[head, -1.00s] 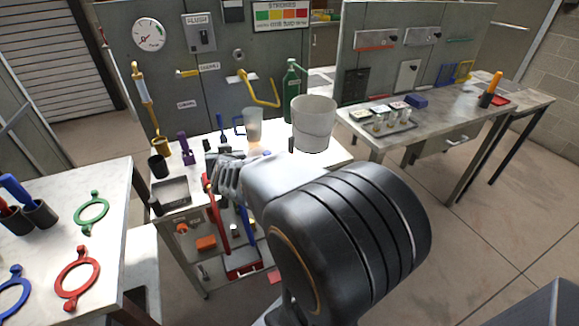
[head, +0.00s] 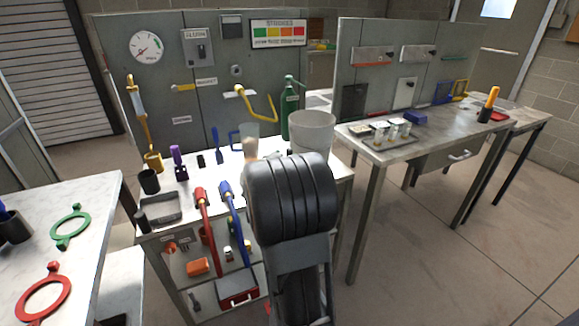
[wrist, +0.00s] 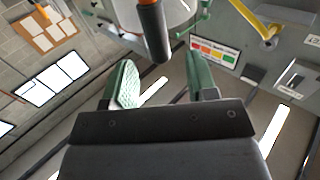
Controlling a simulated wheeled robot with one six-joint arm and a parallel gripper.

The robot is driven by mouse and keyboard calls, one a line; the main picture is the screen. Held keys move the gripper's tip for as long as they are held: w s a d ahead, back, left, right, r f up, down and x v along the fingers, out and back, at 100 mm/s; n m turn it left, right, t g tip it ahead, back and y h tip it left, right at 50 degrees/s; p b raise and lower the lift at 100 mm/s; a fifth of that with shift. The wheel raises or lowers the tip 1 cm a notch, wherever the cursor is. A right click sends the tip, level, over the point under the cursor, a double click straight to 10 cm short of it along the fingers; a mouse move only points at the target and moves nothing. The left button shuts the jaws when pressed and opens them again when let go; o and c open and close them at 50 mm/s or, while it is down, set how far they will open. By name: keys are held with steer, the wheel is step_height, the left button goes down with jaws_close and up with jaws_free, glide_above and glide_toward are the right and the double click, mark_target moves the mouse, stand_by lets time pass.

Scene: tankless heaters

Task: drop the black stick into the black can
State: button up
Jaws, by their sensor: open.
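In the wrist view, which looks upside down, a dark upright stick (wrist: 152,32) with orange at its far end shows beyond my gripper (wrist: 163,85). My gripper's two green-padded fingers are open and apart, with nothing clearly held between them. I cannot tell the exact gap to the stick. In the head view my own arm hides the gripper and the stick. A small black can (head: 149,182) stands upright at the left of the middle bench (head: 212,177).
A white bucket (head: 312,133) and a green bottle (head: 289,112) stand at the bench's back right. A grey tray (head: 160,210), a red-handled tool (head: 205,220) and a blue one (head: 233,212) lie in front. A side table (head: 100,225) is at left.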

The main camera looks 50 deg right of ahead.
mark_target(288, 152)
steer(key=shift+r+x, duration=0.15)
steer(key=shift+x, duration=1.35)
steer(key=shift+r+x, duration=0.2)
steer(key=shift+x, duration=1.3)
jaws_close()
